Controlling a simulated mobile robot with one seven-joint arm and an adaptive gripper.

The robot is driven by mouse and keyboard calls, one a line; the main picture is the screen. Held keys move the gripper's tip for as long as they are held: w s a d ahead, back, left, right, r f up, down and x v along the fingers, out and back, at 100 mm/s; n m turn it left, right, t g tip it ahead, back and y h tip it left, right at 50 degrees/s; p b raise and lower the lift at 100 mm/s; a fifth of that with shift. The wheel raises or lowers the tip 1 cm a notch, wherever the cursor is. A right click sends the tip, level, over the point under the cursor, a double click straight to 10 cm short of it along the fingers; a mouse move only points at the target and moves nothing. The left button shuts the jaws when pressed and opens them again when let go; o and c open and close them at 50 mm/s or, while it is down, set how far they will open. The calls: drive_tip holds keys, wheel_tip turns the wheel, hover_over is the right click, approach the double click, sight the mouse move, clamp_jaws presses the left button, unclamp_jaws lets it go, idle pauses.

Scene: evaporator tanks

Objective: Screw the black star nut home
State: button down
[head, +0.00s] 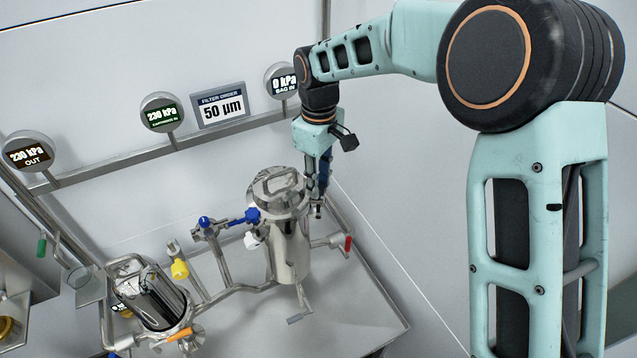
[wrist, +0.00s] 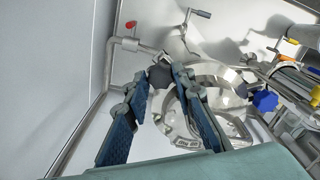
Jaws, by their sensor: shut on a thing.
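The black star nut (wrist: 160,76) shows in the wrist view as a dark knob between my fingertips, at the rim of the steel filter vessel. My gripper (wrist: 161,80) is shut on it, one finger on each side. In the head view my gripper (head: 318,205) points down at the right side of the upright vessel's lid, and the nut cannot be made out clearly there. The vessel (head: 290,250) stands upright with its round lid (head: 276,186) on top. The lid also shows in the wrist view (wrist: 215,78). The nut's thread and seating are hidden.
A blue star knob (head: 253,215) and a white one (head: 250,240) sit on the vessel's left. A red-handled valve (head: 348,243) is at its right. A tilted cartridge housing (head: 155,300) stands at left. Gauges and a "50 µm" sign (head: 221,106) line the rail behind.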

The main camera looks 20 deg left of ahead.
drive_tip(key=m+b, duration=0.1)
drive_tip(key=m, duration=0.4)
drive_tip(key=shift+m, duration=0.3)
drive_tip(key=m, duration=0.9)
drive_tip(key=shift+m+b, duration=0.35)
drive_tip(key=shift+m, duration=0.05)
drive_tip(key=m, duration=0.4)
drive_tip(key=shift+m, duration=0.3)
drive_tip(key=m, duration=0.4)
drive_tip(key=shift+s+m+p, duration=0.1)
drive_tip(key=shift+m+p, duration=0.2)
drive_tip(key=shift+p, duration=0.05)
drive_tip(key=m+p, duration=0.1)
drive_tip(key=m, duration=0.4)
drive_tip(key=shift+r, duration=0.1)
drive_tip(key=m+p, duration=0.2)
drive_tip(key=m, duration=0.3)
drive_tip(key=shift+m, duration=0.4)
drive_tip(key=shift+m+p, duration=0.9)
drive_tip(key=shift+m, duration=1.2)
